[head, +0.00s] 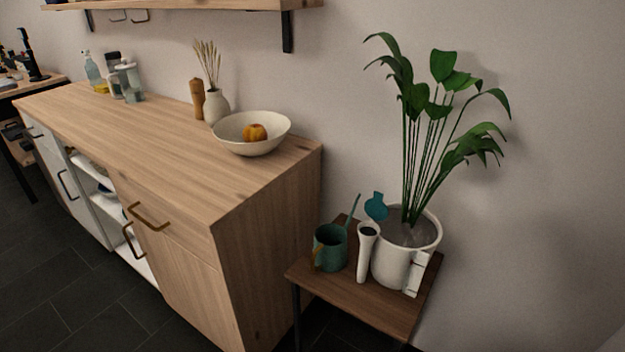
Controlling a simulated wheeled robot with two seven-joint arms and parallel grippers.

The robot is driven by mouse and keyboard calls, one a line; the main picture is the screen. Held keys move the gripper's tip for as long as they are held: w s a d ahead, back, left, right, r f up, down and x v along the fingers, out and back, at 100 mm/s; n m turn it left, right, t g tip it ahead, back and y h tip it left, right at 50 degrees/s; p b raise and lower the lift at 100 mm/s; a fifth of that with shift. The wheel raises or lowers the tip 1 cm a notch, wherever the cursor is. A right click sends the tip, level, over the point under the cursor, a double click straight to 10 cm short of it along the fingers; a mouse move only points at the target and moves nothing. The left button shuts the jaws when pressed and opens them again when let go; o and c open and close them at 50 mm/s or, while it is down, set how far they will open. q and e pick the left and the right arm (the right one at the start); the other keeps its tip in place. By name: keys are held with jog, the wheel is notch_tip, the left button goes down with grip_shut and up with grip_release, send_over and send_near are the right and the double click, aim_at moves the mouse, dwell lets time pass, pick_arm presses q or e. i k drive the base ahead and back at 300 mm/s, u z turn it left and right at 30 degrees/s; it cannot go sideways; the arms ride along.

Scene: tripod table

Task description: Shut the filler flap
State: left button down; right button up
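A teal piece (377,206), which looks like the filler flap, stands raised at the left rim of the white plant pot (392,264). A white filler spout (363,262) stands at the pot's left side, with a dark open mouth (369,231) at its top. The teal piece is above and right of this mouth and does not cover it. I cannot make out its hinge. Neither of my grippers is in view.
The pot holds a tall leafy plant (430,130) and stands on a small wooden table (375,307). A green watering can (328,248) stands just left of the spout. A wooden sideboard (150,135) with a bowl (252,133) is at left; the wall is behind.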

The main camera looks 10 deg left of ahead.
aim_at(374, 207)
jog(key=u, duration=0.25)
jog(key=i, duration=0.35)
jog(key=z, duration=1)
